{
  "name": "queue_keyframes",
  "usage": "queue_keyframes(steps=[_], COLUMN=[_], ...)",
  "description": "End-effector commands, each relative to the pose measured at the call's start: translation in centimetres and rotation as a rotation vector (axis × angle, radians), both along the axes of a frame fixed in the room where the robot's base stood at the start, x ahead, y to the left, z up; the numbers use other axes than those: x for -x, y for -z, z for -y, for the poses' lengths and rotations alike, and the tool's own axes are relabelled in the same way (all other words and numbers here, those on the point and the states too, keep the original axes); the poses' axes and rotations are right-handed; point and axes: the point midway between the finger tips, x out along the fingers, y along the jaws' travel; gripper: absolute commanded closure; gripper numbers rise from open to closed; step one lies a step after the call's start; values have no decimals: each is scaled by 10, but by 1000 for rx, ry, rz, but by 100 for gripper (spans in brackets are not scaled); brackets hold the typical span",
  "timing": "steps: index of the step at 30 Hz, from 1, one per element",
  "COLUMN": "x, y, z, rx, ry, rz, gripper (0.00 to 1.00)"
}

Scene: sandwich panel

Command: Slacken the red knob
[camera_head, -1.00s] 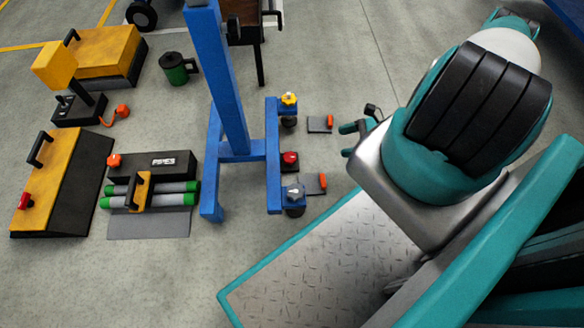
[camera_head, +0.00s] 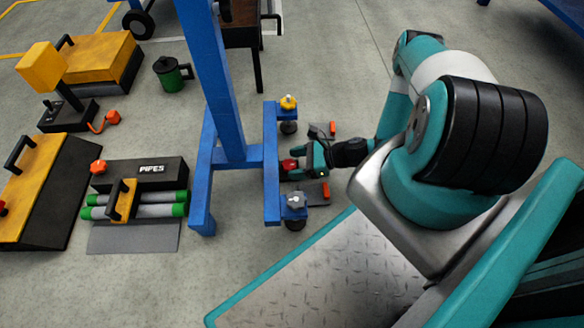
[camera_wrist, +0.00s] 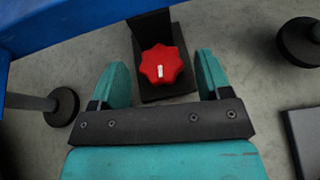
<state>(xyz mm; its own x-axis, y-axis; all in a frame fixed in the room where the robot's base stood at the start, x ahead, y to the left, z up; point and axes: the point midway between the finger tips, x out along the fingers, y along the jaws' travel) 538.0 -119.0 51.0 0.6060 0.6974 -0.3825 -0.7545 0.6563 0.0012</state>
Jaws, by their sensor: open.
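The red knob (camera_wrist: 161,65) is a lobed star shape with a short white mark on its face. In the wrist view it sits on a black bracket (camera_wrist: 151,27), between my two teal fingers. My gripper (camera_wrist: 160,78) is open, one finger on each side of the knob, with visible gaps between fingers and knob. In the head view the red knob (camera_head: 289,164) shows at the blue stand's right side, between the yellow and grey knobs. My gripper (camera_head: 306,163) reaches it from the right and partly hides it.
The blue stand (camera_head: 271,135) carries a yellow knob (camera_head: 288,102) above and a grey knob (camera_head: 295,201) below the red one. Small plates with orange-red handles (camera_head: 333,128) lie close by.

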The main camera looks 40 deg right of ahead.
Motion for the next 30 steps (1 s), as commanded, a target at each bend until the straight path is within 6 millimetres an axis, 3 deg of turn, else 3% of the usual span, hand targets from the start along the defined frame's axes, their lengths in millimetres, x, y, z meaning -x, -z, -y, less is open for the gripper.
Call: queue_keyframes(steps=[14,18,20,30], x=[-9,-9,-9,-11], y=[5,5,5,6], z=[-10,-10,-10,-9], rx=[0,1,1,3], ry=[1,1,1,-136], rz=[0,1,1,2], gripper=[29,61,73,73])
